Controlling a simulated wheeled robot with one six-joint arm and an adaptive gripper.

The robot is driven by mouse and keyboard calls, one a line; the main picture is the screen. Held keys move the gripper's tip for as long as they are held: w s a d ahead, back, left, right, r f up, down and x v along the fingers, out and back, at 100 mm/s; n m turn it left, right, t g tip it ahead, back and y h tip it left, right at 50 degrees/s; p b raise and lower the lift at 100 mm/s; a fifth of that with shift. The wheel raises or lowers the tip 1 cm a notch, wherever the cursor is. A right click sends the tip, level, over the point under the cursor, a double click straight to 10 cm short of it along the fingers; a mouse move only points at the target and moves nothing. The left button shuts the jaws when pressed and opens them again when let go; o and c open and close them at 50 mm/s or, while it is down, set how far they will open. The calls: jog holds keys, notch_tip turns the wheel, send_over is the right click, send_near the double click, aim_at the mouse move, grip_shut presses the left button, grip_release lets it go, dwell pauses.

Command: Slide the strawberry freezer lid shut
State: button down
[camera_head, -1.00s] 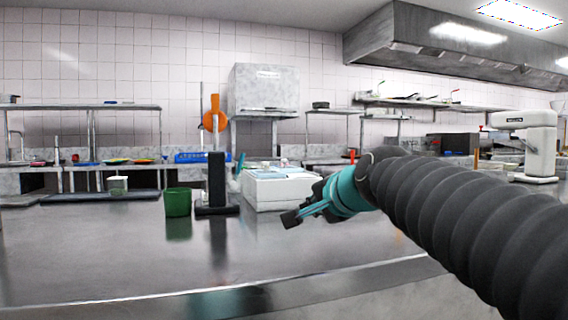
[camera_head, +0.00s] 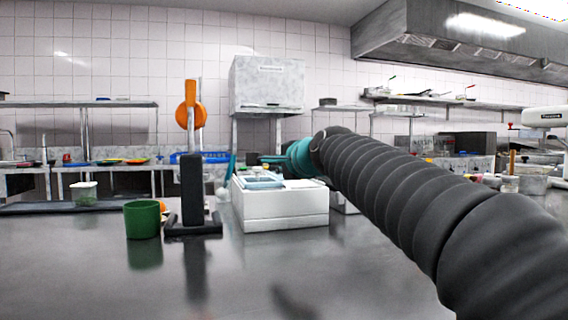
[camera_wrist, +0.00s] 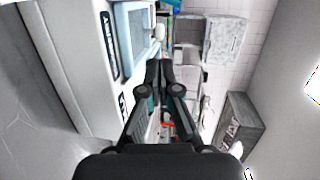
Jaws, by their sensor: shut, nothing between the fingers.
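The white chest freezer (camera_head: 285,210) stands on the steel counter. Its top has a light-blue framed panel (camera_head: 262,182) on the left part and a paler section on the right. In the wrist view the freezer (camera_wrist: 68,50) fills the left side, with its blue-framed top (camera_wrist: 133,30) and dark labels along the edge. I cannot tell which lid is the strawberry one or how far it is open. My gripper (camera_head: 268,159) is above the back of the freezer top in the head view. In the wrist view its fingers (camera_wrist: 159,66) are together and empty, to the right of the freezer.
A green cup (camera_head: 142,221) and a black stand (camera_head: 193,190) are left of the freezer. A clear tub (camera_head: 86,195) sits on a dark tray further left. The counter front (camera_head: 250,275) is clear. A white wall unit (camera_head: 268,85) hangs behind.

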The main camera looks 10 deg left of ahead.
aim_at(258, 168)
jog(key=p+x, duration=0.1)
jog(key=x, duration=0.8)
jog(key=shift+w+a+f, duration=0.1)
jog(key=shift+w+a, duration=0.1)
jog(key=shift+w, duration=0.1)
